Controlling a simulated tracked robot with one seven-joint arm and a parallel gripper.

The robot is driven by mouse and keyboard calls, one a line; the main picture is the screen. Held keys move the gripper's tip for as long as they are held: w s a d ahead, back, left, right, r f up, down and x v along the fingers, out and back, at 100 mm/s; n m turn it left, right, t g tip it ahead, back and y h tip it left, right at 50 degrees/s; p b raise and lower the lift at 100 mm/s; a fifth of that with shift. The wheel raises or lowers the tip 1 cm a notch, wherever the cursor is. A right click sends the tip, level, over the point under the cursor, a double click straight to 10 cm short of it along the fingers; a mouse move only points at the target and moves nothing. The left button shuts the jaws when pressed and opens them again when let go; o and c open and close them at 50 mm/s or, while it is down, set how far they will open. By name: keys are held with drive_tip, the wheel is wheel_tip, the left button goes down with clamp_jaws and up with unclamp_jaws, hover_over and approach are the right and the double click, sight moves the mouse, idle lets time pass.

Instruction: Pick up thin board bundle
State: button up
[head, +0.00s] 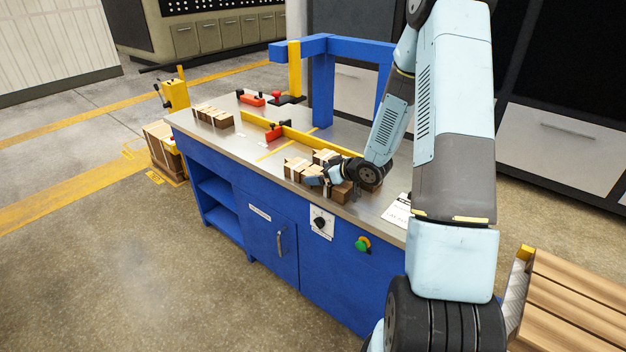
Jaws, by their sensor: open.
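Strapped bundles of brown boards lie on the steel top of a blue workbench (205,130). One bundle (213,116) sits alone near the bench's left end and looks made of thin upright boards with pale straps. Another bundle (296,167) lies near the front edge, with a further bundle (325,156) just behind it. I cannot tell for sure which one is the thin board bundle. My gripper (326,180) is open, low over the bench beside the front bundle. Its fingers are small and partly lost against the wood, so contact cannot be told.
Brown blocks (342,191) lie right of my gripper. A yellow rail (330,142) with red stops runs along the bench. A blue frame (322,85) rises behind. A white paper (398,211) lies at right. A slatted wooden pallet (570,300) stands at lower right.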

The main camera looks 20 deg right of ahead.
drive_tip(key=shift+w+a+f, duration=0.2)
drive_tip(key=shift+w, duration=0.05)
drive_tip(key=c, duration=1)
